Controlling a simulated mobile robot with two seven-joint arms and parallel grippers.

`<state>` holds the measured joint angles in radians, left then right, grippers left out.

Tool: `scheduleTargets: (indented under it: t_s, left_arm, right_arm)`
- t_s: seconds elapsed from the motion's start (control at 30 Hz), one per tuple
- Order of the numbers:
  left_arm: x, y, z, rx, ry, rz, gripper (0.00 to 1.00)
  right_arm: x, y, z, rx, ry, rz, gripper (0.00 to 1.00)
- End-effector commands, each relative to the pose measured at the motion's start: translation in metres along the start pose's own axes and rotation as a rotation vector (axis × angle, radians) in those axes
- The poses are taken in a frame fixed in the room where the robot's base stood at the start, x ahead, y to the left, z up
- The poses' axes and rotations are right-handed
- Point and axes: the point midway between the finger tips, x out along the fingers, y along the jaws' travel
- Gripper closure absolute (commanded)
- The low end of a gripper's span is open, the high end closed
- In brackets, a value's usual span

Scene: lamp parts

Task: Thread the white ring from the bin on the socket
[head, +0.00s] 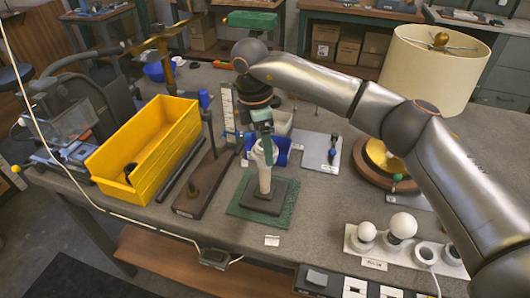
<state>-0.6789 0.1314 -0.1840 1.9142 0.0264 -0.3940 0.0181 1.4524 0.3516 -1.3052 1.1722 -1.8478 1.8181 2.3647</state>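A pale upright socket post (265,180) stands on a dark square base (264,197), which lies on a green mat (245,212). My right gripper (262,150) points down at the top of the post. White material shows at its fingertips, but I cannot tell whether this is the white ring or the socket's own top, nor whether the fingers are closed on it. The yellow bin (145,150) stands to the left, with a small dark item (131,170) inside. I cannot pick out a separate white ring in it. My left gripper is not in view.
A blue bin (282,152) sits just behind the gripper. A dark wooden base (205,185) stands left of the mat. White bulbs (403,225) stand in a holder at the right, with a cream lampshade (433,70) behind. A cable runs along the front edge.

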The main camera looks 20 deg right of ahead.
Motion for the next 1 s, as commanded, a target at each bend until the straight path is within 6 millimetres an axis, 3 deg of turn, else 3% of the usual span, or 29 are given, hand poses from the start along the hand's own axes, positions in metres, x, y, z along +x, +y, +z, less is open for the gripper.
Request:
scheduleTargets:
  t_s: [0.2,0.53,0.67,1.0]
  left_arm:
    - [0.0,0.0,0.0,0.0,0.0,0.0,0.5]
    - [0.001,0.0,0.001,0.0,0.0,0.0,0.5]
    - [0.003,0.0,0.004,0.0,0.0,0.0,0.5]
    - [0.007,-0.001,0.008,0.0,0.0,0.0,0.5]
  right_arm:
    - [0.0,0.0,0.0,-0.011,0.0,0.001,0.0]
    - [-0.006,0.0,0.0,-0.013,0.001,0.003,0.0]
    - [-0.027,0.001,0.0,-0.013,0.001,0.006,0.0]
    - [-0.099,0.0,-0.001,-0.012,0.001,0.005,0.0]
